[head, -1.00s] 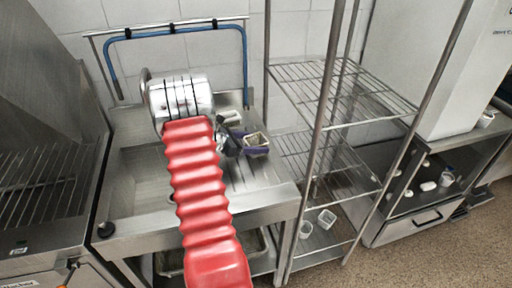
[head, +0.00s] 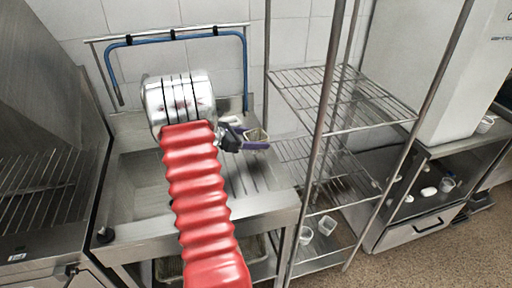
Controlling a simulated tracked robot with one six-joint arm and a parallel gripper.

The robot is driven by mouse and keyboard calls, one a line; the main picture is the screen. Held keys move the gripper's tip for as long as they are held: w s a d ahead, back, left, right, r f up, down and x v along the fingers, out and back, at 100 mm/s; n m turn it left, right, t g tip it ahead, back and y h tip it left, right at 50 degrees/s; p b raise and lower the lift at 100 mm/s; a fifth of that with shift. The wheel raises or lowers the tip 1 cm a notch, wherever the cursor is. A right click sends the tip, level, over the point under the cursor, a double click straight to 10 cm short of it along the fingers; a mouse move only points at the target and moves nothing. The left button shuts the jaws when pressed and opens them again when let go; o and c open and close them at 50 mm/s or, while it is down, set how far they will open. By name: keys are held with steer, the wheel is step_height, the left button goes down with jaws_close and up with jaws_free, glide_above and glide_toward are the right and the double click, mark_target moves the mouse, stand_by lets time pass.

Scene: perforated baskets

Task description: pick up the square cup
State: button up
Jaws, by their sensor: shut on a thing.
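The square cup (head: 259,134) is a small pale, yellowish container with an open top, above the right part of the steel sink's drainboard. My gripper (head: 256,144) has dark purple fingers and is shut on the cup, reaching it from the left. The fingers cover the cup's lower part, and I cannot tell clearly how far it is above the drainboard. My red ribbed arm and silver joint hide part of the sink.
Another pale container (head: 231,120) sits behind my gripper, partly hidden. A wire rack (head: 345,110) stands close on the right, with small containers (head: 327,225) on its lowest shelf. A blue hose (head: 180,36) hangs on the rail behind. The sink basin (head: 140,185) looks empty.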

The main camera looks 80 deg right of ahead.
step_height(320, 180, up, 5)
steer(key=shift+r, duration=0.1)
steer(key=shift+s, duration=0.15)
stand_by(0.6)
